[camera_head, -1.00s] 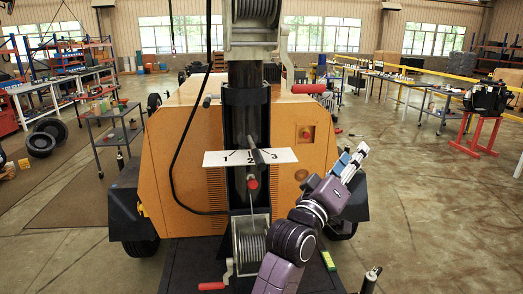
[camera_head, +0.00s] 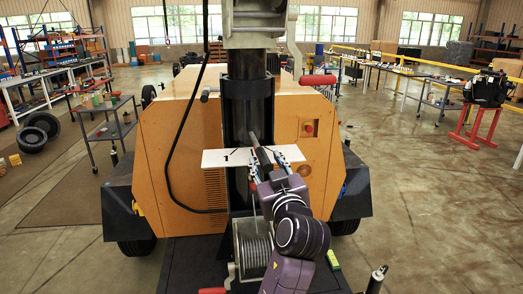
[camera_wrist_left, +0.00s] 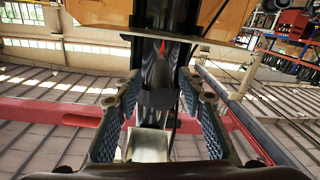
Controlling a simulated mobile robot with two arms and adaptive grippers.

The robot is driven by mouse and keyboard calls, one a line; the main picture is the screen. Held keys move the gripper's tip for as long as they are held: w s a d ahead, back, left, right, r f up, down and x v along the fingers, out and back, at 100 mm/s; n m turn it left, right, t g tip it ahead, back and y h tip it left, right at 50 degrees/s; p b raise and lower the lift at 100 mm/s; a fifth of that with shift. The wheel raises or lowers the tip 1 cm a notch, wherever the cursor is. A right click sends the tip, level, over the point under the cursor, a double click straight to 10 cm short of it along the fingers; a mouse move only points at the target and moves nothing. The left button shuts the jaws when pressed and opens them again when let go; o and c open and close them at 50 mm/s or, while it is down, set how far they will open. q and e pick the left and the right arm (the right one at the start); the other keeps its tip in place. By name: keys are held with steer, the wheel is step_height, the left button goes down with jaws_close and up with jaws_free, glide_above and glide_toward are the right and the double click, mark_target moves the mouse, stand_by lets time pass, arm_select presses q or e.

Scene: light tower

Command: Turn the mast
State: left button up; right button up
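The mast (camera_head: 247,95) is a dark upright column on the orange trailer, standing upright. A white plate (camera_head: 215,159) crosses it; a "1" shows and the right-hand numbers are covered. A dark bar (camera_head: 254,140) projects from the mast over the plate. My left gripper (camera_head: 267,162) is at the plate, its fingers open on either side of the bar. In the left wrist view the gripper (camera_wrist_left: 160,82) is open, with the bar's round grey end (camera_wrist_left: 161,99) between the fingers and gaps on both sides. A red mark (camera_wrist_left: 162,47) shows beyond it. My right gripper is not in view.
A cable winch (camera_head: 254,250) sits below the plate, close under my left arm. A red-handled crank (camera_head: 318,80) sticks out right, higher up. The orange trailer body (camera_head: 165,150) is behind.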

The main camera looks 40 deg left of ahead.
mark_target(260, 153)
arm_select(q)
steer(key=p+x, duration=0.2)
steer(key=x, duration=0.4)
steer(key=shift+s+a, duration=0.1)
steer(key=shift+a, duration=0.05)
steer(key=shift+w+a, duration=0.25)
steer(key=shift+a, duration=0.05)
steer(key=shift+f, duration=0.1)
steer(key=shift+c, duration=1.2)
jaws_close()
